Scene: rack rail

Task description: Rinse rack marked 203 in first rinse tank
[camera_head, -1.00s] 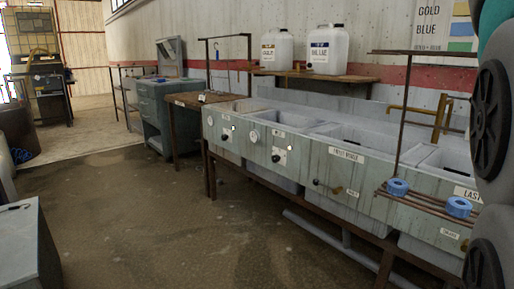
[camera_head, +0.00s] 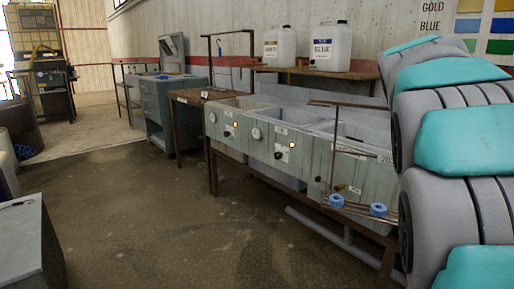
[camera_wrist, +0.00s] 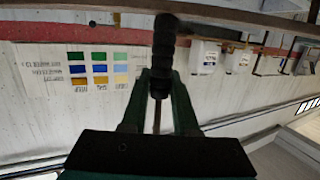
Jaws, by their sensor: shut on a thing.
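The rack (camera_head: 333,150) is a thin brown frame with a top bar, an upright rod and bottom rails carrying blue ring-shaped parts (camera_head: 337,200). A tag reading about 203 (camera_head: 386,158) shows at its right, partly cut off by my arm. The rack hangs upright in front of the first rinse tank (camera_head: 350,172) in the head view; whether any of it is over the tank I cannot tell. In the wrist view my gripper (camera_wrist: 160,82) is shut on the rack's black ribbed handle (camera_wrist: 164,40). My arm hides the gripper in the head view.
More tanks (camera_head: 270,125) run to the left, with a wooden table (camera_head: 185,97) and grey-green cabinet (camera_head: 168,105) beyond. White jugs (camera_head: 330,47) stand on a shelf (camera_head: 318,73) behind. A colour chart (camera_wrist: 98,68) is on the wall. The floor in front is clear.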

